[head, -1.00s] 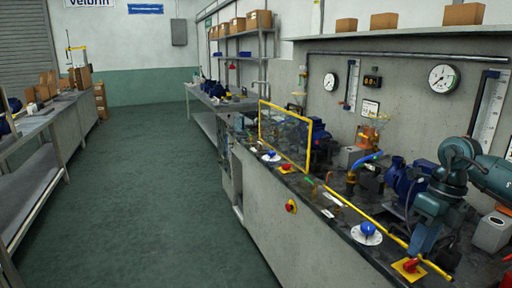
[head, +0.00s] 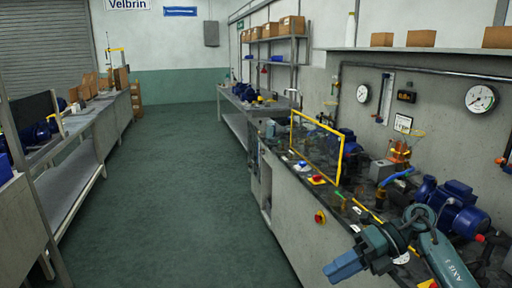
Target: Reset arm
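My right arm (head: 440,262) comes in from the lower right, over the pump bench. Its teal wrist is bent. My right gripper (head: 342,268), with blue fingers, points left and a little down. In the picture it lies across the front face of the bench, near the front edge. I see no object at the fingertips, but from this side I cannot tell whether the fingers are open or shut. My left arm and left gripper are not in view.
Part of the bench top is hidden behind my arm. The green aisle floor (head: 170,200) is clear. Another bench (head: 75,172) stands left.

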